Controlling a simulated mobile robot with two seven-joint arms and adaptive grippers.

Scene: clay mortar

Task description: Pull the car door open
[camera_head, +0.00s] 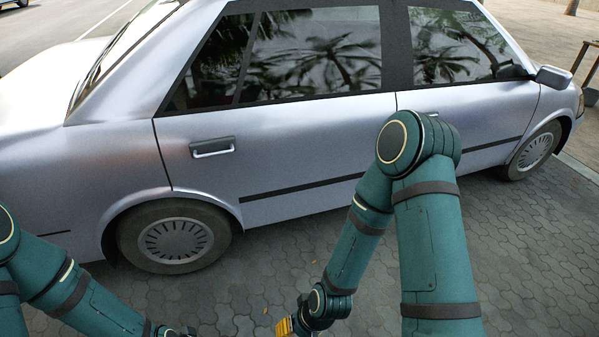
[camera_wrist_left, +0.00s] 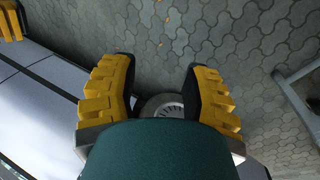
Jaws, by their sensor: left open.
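A silver car fills the upper part of the head view. Its rear door (camera_head: 290,150) is shut, with a pull handle (camera_head: 212,147) near its rear edge. The front door (camera_head: 485,110) is also shut, and my right arm covers part of it. My left gripper (camera_wrist_left: 160,75) is open and empty, with yellow padded fingers apart over the paving. In the head view its arm runs along the bottom left, low and short of the car, with the fingers out of frame. My right gripper (camera_head: 285,327) shows only a yellow part at the bottom edge, away from the handle.
The rear wheel (camera_head: 175,238) is below and left of the handle, and the front wheel (camera_head: 535,150) is at far right. Grey paving (camera_head: 265,265) lies clear between my arms and the car. A side mirror (camera_head: 553,77) sticks out at right.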

